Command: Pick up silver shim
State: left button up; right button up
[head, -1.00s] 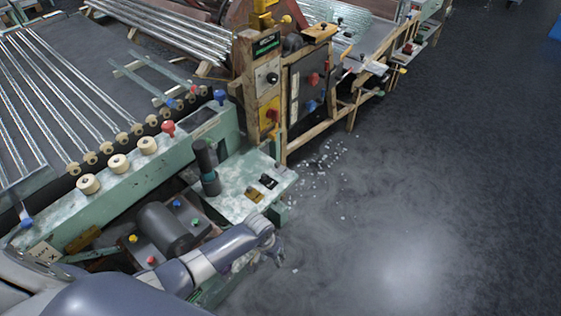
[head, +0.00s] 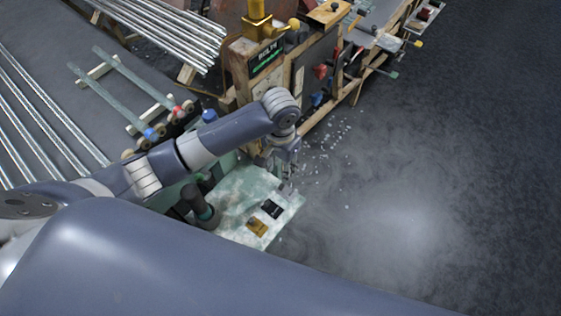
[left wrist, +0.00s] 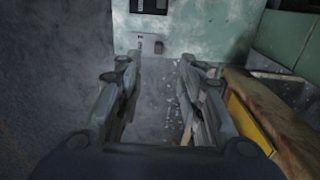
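The silver shim (left wrist: 151,44) is a small light grey plate lying on the pale green shelf (left wrist: 198,28) in the left wrist view. It lies near the shelf edge, just beyond my left gripper's fingertips. My left gripper (left wrist: 160,66) is open and empty, with the shim ahead of the gap, closer to the left finger. In the head view my left gripper (head: 288,188) points down over the outer part of the shelf (head: 233,208). The silver shim is not clear there beside the fingers. My right gripper is not in view.
A black shim (head: 272,208) and a gold shim (head: 257,227) lie on the same shelf. A dark cylinder (head: 200,205) stands on its left side. A wooden post (left wrist: 268,120) is close to the right finger. Open floor (head: 400,200) lies right of the shelf.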

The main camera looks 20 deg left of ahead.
aim_at(281, 185)
pick_arm(q)
jog(key=f, duration=0.4)
jog(key=shift+s+d+f, duration=0.1)
jog(key=shift+s+f, duration=0.15)
jog(key=shift+f, duration=0.05)
notch_tip(281, 185, down, 5)
jog(key=shift+w+p, duration=0.1)
jog(key=shift+p, duration=0.4)
jog(key=shift+f, duration=0.2)
jog(key=c, duration=0.8)
grip_shut()
jog(key=shift+r, duration=0.15)
jog(key=shift+w+r, duration=0.1)
jog(key=shift+r, duration=0.55)
notch_tip(281, 185, up, 2)
jog(key=shift+b, duration=0.35)
jog(key=s+d+r+b, duration=0.1)
jog(key=s+d+b, duration=0.1)
jog(key=s+d, duration=0.7)
jog(key=shift+s+d+r, duration=0.3)
jog(key=shift+s+d, duration=0.05)
jog(key=shift+s, duration=1.55)
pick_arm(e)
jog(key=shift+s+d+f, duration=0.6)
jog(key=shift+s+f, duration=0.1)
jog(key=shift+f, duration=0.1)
